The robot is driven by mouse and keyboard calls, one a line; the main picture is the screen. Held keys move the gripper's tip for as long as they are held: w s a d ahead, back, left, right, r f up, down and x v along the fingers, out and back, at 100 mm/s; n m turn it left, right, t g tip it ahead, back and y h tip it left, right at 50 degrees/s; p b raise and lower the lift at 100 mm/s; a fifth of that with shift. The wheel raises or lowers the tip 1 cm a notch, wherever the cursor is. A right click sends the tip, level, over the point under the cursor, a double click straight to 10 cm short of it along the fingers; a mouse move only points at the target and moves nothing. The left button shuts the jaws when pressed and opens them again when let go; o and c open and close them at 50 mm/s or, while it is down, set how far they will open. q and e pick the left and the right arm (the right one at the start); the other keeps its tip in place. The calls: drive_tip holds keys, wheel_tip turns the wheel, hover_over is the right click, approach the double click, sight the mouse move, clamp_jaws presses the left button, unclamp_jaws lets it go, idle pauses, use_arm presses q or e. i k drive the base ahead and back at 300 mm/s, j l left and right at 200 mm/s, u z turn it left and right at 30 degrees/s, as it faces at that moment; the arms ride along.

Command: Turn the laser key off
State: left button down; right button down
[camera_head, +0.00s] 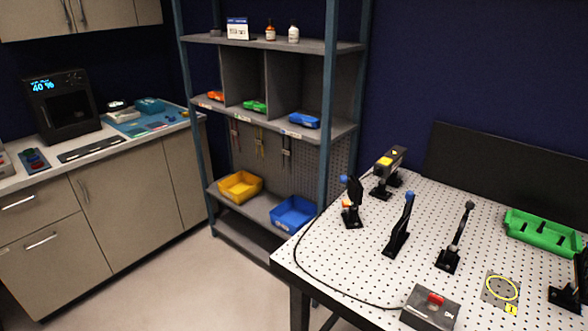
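The laser's key box (422,312) is a dark box at the front edge of the white perforated table, at the bottom of the head view. A red key or switch (436,299) sits on its top, and small white lettering that looks like "ON" is beside it. A black cable runs from the box along the table's left edge to the back. The laser head (391,160), a dark block with a yellow label, stands at the back left of the table. Neither of my grippers is in view.
Several black optic mounts, one with a blue top (402,225), stand on the perforated table (345,265). Shelving (330,130) and a counter (110,148) stand left; floor between is clear.

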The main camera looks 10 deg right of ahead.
sight(435, 300)
drive_tip(key=z, duration=1.35)
